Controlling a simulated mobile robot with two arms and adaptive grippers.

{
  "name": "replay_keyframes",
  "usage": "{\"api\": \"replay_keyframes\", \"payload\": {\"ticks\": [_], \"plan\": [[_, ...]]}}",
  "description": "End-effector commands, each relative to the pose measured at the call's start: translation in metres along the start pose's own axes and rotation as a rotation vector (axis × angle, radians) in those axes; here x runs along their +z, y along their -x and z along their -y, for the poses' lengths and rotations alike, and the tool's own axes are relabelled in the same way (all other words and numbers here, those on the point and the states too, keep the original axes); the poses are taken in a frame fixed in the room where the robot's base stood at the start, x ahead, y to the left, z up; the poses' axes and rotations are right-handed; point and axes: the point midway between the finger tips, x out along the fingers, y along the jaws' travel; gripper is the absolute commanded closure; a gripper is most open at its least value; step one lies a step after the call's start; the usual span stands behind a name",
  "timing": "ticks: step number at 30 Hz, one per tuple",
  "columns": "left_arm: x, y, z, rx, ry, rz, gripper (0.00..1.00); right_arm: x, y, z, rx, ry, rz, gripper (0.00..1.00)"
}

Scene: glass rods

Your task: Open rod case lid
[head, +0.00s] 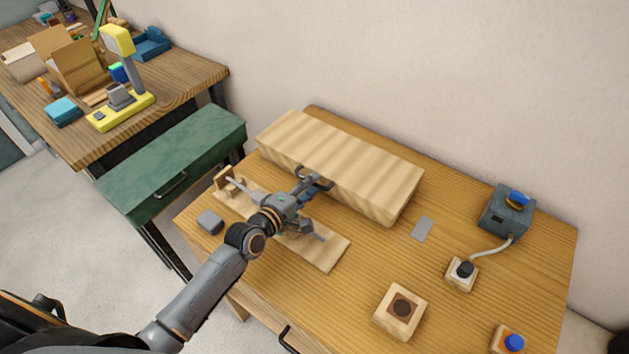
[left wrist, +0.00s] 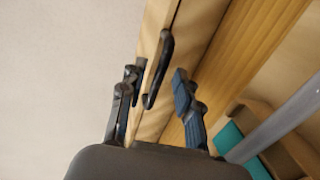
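The rod case appears to be the long light wooden box (head: 350,160) at the back of the table; its lid is shut. My left gripper (head: 318,183) is at the box's front side, near its middle. In the left wrist view a dark curved handle (left wrist: 160,70) stands on the wooden face, between the two fingers of my left gripper (left wrist: 155,85). The fingers are apart, with room between each of them and the handle. In the head view the gripper hides most of the handle. My right gripper is in neither view.
A wooden board with a rod holder (head: 328,255) lies under my left arm, a grey block (head: 210,222) beside it. A grey device (head: 506,212) and wooden button blocks (head: 400,312) are at the right. A green drawer unit (head: 175,160) stands left.

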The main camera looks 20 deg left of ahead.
Motion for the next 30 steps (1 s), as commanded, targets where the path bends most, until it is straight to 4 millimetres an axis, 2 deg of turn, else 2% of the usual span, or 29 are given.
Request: {"api": "replay_keyframes", "payload": {"ticks": [4,16,21,30], "plan": [[0.0,-0.016,0.0,0.001,0.001,0.0,0.67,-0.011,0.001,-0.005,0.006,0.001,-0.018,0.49],[0.0,-0.022,0.001,0.0,0.001,0.0,0.67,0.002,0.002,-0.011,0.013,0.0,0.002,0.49],[0.0,-0.022,0.001,-0.001,0.001,0.0,1.0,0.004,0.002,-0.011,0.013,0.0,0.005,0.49],[0.0,-0.022,0.0,-0.001,0.001,0.0,1.0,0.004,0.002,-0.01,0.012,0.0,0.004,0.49]]}}
